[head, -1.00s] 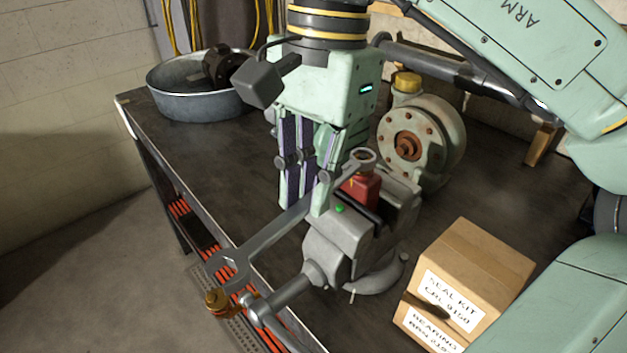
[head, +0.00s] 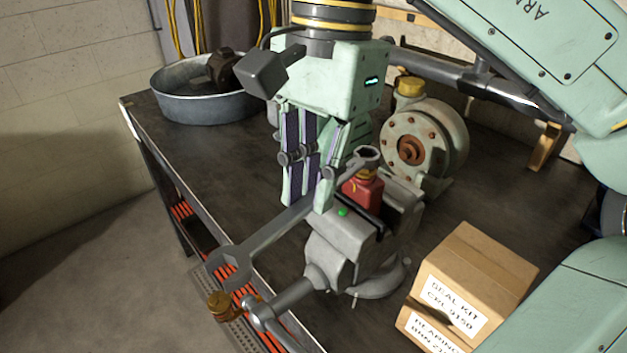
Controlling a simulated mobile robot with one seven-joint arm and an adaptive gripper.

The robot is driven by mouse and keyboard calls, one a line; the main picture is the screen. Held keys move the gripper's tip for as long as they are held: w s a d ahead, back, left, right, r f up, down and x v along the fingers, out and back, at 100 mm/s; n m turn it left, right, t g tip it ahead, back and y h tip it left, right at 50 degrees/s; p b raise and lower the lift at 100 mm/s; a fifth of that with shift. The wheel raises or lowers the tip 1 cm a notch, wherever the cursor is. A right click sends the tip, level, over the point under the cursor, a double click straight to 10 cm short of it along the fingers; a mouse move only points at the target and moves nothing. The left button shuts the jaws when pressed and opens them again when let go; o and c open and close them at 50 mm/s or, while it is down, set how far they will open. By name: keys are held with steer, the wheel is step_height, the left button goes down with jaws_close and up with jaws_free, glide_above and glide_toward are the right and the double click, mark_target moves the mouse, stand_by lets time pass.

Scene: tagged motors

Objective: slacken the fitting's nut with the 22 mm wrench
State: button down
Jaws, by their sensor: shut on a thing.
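My gripper (head: 308,198) points down over the bench and is shut on the grey wrench (head: 272,232) around its shaft. The wrench's open jaw points to the lower left, past the bench's front edge. Its ring end (head: 367,154) is at the upper right, over the red fitting (head: 363,192), which is clamped in the grey vise (head: 335,240). A little brass colour shows on top of the fitting, just below the ring. The ring looks raised above it, not around it. The nut's faces and the wrench's size mark cannot be made out.
A round metal pan (head: 203,104) with a dark part stands at the back left. A pale flanged pump or motor (head: 440,135) stands behind the vise. Cardboard boxes (head: 485,262) stand at the front right. The vise handle (head: 285,303) sticks out at the front. The left bench top is clear.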

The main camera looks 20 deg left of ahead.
steer(key=shift+r, duration=0.35)
steer(key=shift+r, duration=0.9)
steer(key=w+a+m+t+y, duration=0.1)
steer(key=w+a+m, duration=0.5)
steer(key=m, duration=0.6)
steer(key=w, duration=0.2)
steer(key=shift+w+m+t, duration=0.3)
steer(key=shift+w, duration=0.05)
steer(key=shift+f, duration=0.25)
stand_by(0.3)
steer(key=shift+f+b, duration=0.55)
steer(key=shift+f, duration=0.25)
steer(key=shift+f, duration=0.25)
